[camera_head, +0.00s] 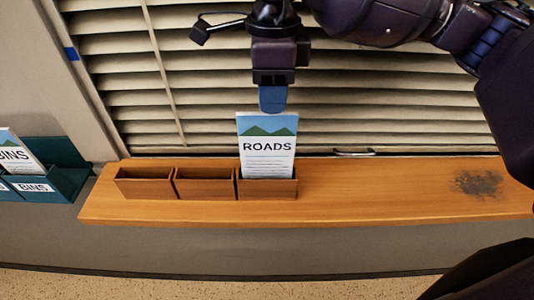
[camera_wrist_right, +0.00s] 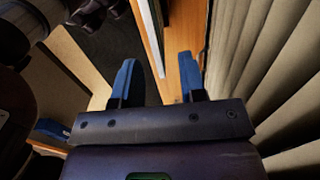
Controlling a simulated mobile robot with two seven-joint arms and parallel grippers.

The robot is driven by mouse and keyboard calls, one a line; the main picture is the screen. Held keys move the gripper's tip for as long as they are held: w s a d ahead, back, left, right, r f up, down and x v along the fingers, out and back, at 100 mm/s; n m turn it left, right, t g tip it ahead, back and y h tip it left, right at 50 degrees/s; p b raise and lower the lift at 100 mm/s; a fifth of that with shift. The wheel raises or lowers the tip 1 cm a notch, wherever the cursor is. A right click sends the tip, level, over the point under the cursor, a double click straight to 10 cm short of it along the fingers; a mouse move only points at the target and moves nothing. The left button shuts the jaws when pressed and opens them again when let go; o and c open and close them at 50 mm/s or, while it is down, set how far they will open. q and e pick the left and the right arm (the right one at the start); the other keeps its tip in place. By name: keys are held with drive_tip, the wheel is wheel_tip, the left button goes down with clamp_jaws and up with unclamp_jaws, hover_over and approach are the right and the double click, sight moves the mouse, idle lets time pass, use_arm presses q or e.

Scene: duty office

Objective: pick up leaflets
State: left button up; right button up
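A stack of leaflets marked ROADS (camera_head: 267,150), with a blue and green picture at the top, stands upright in the rightmost of three wooden pockets (camera_head: 268,190). My right gripper (camera_head: 272,106) points down just over the top edge of the leaflets. In the right wrist view, its two blue fingers (camera_wrist_right: 157,66) are apart, and a thin white edge, probably the leaflets (camera_wrist_right: 152,40), shows between and beyond them. I cannot tell whether the fingers touch the leaflets. My left gripper is not seen.
The pockets sit on a wooden ledge (camera_head: 390,195) below window blinds (camera_head: 360,110). Two pockets (camera_head: 145,184) to the left look empty. The right part of the ledge is clear except for a dark smudge (camera_head: 478,184). A green holder (camera_head: 65,175) with BINS leaflets (camera_head: 18,152) is at far left.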

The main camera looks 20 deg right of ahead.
sight(272, 124)
drive_tip(key=shift+f, duration=0.85)
drive_tip(key=f, duration=0.1)
drive_tip(key=f+p, duration=0.1)
drive_tip(key=f, duration=0.1)
drive_tip(key=shift+s+f, duration=0.15)
drive_tip(key=shift+s, duration=0.1)
drive_tip(key=shift+f, duration=0.55)
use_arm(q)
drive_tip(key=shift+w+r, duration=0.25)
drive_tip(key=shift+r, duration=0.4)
use_arm(e)
drive_tip(key=shift+c, duration=0.4)
clamp_jaws()
